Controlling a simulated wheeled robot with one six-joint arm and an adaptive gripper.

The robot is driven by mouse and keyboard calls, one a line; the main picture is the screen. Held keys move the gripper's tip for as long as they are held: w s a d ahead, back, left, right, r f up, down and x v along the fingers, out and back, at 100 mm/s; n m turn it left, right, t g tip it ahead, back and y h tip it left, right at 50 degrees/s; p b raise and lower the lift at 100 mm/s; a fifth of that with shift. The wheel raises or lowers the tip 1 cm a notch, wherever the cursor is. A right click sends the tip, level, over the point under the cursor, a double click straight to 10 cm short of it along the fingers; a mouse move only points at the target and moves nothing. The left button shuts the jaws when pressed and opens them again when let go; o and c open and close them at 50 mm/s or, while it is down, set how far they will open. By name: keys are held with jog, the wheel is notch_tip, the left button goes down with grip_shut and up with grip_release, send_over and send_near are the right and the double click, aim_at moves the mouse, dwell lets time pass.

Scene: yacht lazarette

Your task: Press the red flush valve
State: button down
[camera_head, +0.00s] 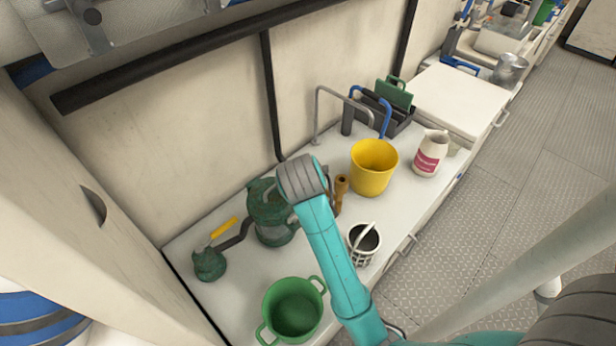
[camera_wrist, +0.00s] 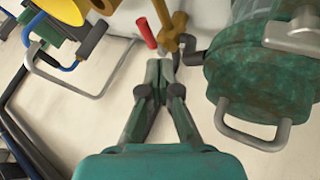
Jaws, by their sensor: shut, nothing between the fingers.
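The red flush valve's red handle (camera_wrist: 146,33) shows in the wrist view, beside an upright brass fitting (camera_wrist: 174,32). In the head view only part of the brass fitting (camera_head: 341,188) shows; my arm hides the red handle. My gripper (camera_wrist: 160,68) is shut and empty in the wrist view. Its fingertips appear just below the red handle and the brass fitting in the picture, with a visible gap to the handle. How far apart they are in depth I cannot tell. In the head view my gripper is hidden by my arm.
A green strainer vessel (camera_head: 268,212) stands left of my arm and close right of my gripper in the wrist view (camera_wrist: 250,75). A yellow bucket (camera_head: 372,168), a white basket (camera_head: 362,245), a green pot (camera_head: 293,308) and a bent metal rail (camera_head: 318,112) surround the spot.

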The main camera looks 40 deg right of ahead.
jog(key=x, duration=1)
jog(key=shift+d, duration=0.1)
dwell(0.3)
jog(key=shift+s+d+n, duration=0.1)
jog(key=shift+d+n, duration=0.1)
jog(key=shift+n, duration=0.2)
